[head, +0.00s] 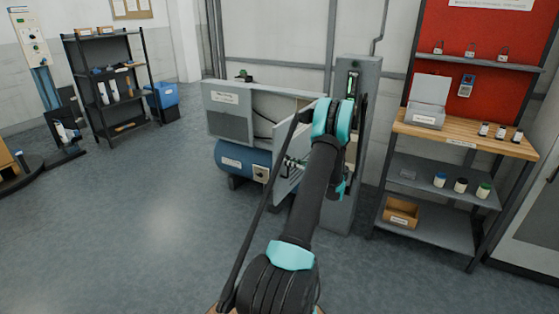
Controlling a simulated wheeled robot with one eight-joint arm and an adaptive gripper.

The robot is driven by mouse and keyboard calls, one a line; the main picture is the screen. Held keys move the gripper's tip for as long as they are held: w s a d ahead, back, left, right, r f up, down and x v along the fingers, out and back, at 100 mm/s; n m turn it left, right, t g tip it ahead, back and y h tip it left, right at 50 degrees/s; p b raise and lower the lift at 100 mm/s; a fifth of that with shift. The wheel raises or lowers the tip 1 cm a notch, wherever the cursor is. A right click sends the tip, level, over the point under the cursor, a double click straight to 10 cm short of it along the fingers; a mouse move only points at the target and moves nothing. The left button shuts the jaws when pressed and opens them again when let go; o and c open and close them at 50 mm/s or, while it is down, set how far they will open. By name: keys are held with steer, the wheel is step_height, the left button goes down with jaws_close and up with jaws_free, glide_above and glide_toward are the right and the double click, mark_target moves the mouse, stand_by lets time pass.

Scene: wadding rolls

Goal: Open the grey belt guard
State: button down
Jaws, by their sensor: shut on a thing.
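The grey belt guard (285,186) is a panel on the front of the compressor unit. It stands swung outward at an angle, partly behind my arm. The unit's grey housing (228,124) shows an opening with a dark belt inside. My gripper (294,164) is at the guard's face, shut on what appears to be its handle. My arm covers much of the contact, so the handle itself is hard to make out.
A blue tank (232,160) lies below the housing. A grey column (350,200) stands close on the right. A workbench (455,142) with jars and boxes is farther right. A dark shelf (108,90) stands at the back left. The floor at left front is clear.

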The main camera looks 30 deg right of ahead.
steer(key=shift+s+d, duration=0.3)
steer(key=c, duration=1.6)
jaws_free()
steer(key=shift+o, duration=0.2)
steer(key=v, duration=1.2)
